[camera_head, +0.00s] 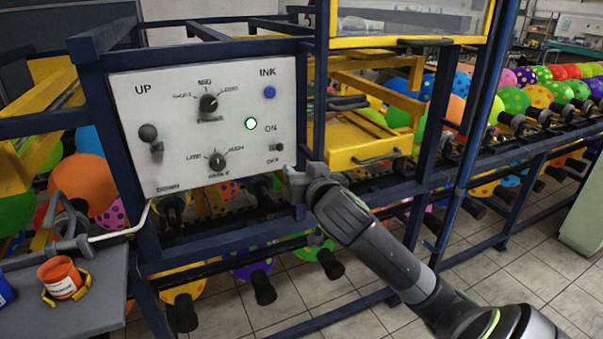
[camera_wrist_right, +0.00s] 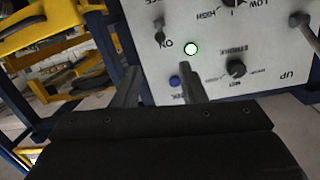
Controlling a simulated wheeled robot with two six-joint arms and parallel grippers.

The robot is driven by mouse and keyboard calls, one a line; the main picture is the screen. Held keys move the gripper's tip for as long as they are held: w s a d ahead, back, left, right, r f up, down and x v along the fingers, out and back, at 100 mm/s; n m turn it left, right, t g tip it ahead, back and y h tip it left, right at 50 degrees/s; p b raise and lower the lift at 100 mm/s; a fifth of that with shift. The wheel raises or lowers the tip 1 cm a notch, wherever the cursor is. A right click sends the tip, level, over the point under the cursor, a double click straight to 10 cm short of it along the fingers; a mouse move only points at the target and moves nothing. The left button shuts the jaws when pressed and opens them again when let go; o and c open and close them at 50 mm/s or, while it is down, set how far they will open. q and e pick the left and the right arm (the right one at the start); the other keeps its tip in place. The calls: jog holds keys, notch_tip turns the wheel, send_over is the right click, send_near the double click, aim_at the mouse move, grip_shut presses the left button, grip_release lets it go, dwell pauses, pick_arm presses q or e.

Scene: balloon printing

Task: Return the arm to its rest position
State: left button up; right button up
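My right arm reaches in from the lower right in the head view. Its gripper (camera_head: 294,182) is at the lower right corner of the white control panel (camera_head: 180,110), below the ON/OFF switch (camera_head: 278,147). I cannot tell whether it touches the panel or frame. In the right wrist view the two fingers of this gripper (camera_wrist_right: 158,82) stand apart with nothing between them. They point toward the panel (camera_wrist_right: 215,50), which shows upside down there. A green-ringed light (camera_head: 251,124) on the panel is lit.
The dark blue machine frame (camera_head: 315,100) surrounds the panel. A yellow drawer (camera_head: 370,145) is right of my gripper. Balloons (camera_head: 510,100) line a rail at the right. An orange cup (camera_head: 60,275) stands on a grey side table (camera_head: 100,295). Tiled floor (camera_head: 480,245) is open at the right.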

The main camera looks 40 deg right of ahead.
dwell(0.4)
jog(key=w+d+f+g, duration=0.1)
jog(key=d+f+g, duration=0.15)
jog(key=f, duration=0.85)
jog(key=w+d+f+g, duration=0.2)
jog(key=d+f, duration=0.1)
jog(key=f, duration=0.7)
jog(key=s+f+n+g+y, duration=0.15)
jog(key=s+f, duration=0.35)
jog(key=f, duration=0.7)
jog(key=s+f+n+g, duration=0.15)
jog(key=s+f, duration=0.25)
jog(key=f, duration=0.9)
jog(key=s+a+f+n+g+y, duration=0.1)
jog(key=s+a+f+g, duration=0.25)
jog(key=s+f, duration=0.95)
jog(key=s+a+f+g+y, duration=0.15)
jog(key=s+a+f, duration=0.25)
jog(key=s+f, duration=0.85)
jog(key=s+a+g, duration=0.1)
jog(key=s+a, duration=0.1)
jog(key=s, duration=0.5)
jog(key=s+a+f+g, duration=0.1)
jog(key=s+a, duration=0.2)
jog(key=s, duration=0.4)
jog(key=shift+s+a+f+n+b, duration=0.3)
jog(key=shift+a+n+b, duration=0.05)
jog(key=shift+n+b, duration=0.1)
